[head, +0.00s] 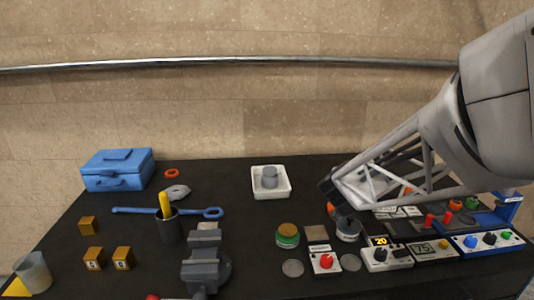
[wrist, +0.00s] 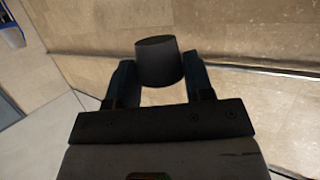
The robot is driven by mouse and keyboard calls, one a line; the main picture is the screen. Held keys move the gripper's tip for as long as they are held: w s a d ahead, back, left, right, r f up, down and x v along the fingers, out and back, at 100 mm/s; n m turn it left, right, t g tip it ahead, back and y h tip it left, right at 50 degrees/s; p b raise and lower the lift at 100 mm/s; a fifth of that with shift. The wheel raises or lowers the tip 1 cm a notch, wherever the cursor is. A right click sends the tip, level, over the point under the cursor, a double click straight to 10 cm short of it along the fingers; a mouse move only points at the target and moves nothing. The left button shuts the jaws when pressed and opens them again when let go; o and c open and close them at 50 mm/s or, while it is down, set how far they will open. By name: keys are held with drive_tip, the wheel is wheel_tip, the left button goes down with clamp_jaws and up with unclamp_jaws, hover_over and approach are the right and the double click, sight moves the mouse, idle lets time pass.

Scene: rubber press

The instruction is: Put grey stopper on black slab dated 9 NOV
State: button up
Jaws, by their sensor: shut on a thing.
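My gripper (wrist: 160,85) is shut on a dark grey stopper (wrist: 159,61), a tapered plug held between the two fingers in the wrist view. In the head view my gripper (head: 326,192) is the dark end of the arm, above the right middle of the table; the held stopper cannot be made out there.
Control boxes (head: 487,242) line the right front, with a round grey piece (head: 348,230) nearby. A vise (head: 205,262), dark cup (head: 170,229), blue wrench (head: 140,211) and blue toolbox (head: 117,170) occupy the left. Table around the tray is clear.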

drive_tip(key=w+d+f+m+g+h, duration=0.1)
drive_tip(key=w+d+m+g+h, duration=0.1)
drive_tip(key=d, duration=0.5)
drive_tip(key=w+d+f+m+g+h, duration=0.2)
drive_tip(key=w+d+m+g, duration=0.2)
drive_tip(key=d, duration=0.3)
drive_tip(key=w+d+f+m+g+h, duration=0.1)
drive_tip(key=w+d+m+g+h, duration=0.2)
drive_tip(key=d+m+g, duration=0.2)
drive_tip(key=shift+w+x, duration=0.2)
drive_tip(key=shift+x, duration=1)
drive_tip(key=shift+f, duration=3.15)
drive_tip(key=shift+f, duration=1.85)
drive_tip(key=shift+f, duration=0.1)
